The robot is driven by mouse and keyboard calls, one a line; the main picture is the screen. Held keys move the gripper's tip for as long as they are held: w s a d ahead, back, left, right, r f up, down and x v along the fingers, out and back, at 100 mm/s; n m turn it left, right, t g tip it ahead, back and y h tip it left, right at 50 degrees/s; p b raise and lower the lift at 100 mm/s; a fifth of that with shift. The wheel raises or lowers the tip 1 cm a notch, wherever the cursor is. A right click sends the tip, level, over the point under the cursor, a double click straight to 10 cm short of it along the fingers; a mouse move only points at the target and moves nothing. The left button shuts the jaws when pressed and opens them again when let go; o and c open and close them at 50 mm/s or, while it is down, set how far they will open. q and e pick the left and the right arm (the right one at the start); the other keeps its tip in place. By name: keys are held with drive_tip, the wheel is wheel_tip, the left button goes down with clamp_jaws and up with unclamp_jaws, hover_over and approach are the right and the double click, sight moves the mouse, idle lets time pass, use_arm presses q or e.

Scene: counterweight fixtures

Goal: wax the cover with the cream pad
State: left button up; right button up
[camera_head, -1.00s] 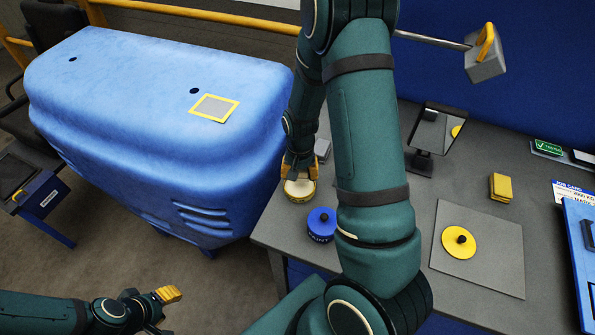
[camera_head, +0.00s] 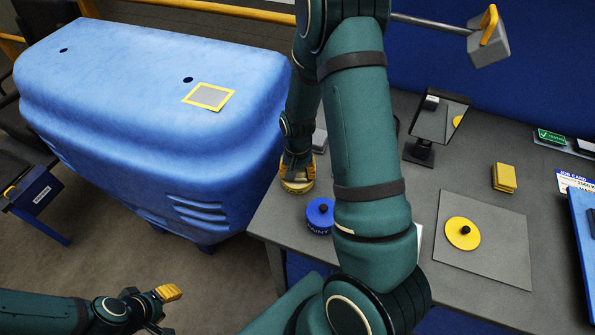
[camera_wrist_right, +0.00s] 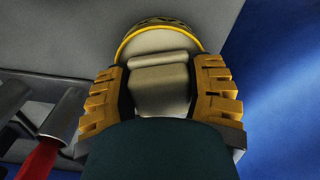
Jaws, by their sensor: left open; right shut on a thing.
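The blue cover (camera_head: 130,75) fills the left of the head view, with a yellow-framed grey patch (camera_head: 208,97) on its top. My right gripper (camera_head: 297,165) is at a yellow-rimmed tin (camera_head: 297,188) on the bench corner. In the right wrist view, that gripper (camera_wrist_right: 160,90) is shut on the cream pad (camera_wrist_right: 160,85). The tin's cream filling and yellow rim (camera_wrist_right: 165,28) show just beyond the pad. I cannot tell whether the pad touches the filling. My left gripper (camera_head: 168,293) is open and empty, low at the left, away from the cover.
A blue paint tin (camera_head: 320,215) stands beside the yellow-rimmed tin. A yellow disc with a black knob (camera_head: 462,233) lies on a grey mat (camera_head: 500,260). A yellow block (camera_head: 504,178), a black-framed mirror (camera_head: 440,118) and a hanging grey weight (camera_head: 489,45) are at the right.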

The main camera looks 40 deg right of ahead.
drive_tip(key=shift+f+b, duration=0.4)
drive_tip(key=shift+f, duration=0.05)
idle(0.6)
drive_tip(key=shift+s+a+f, duration=0.1)
drive_tip(key=shift+s+f, duration=0.05)
drive_tip(key=shift+f, duration=0.05)
idle(1.4)
drive_tip(key=shift+r, duration=0.1)
drive_tip(key=shift+r+p, duration=0.4)
drive_tip(key=shift+r, duration=0.15)
drive_tip(key=shift+r+p, duration=2.25)
drive_tip(key=shift+r, duration=0.7)
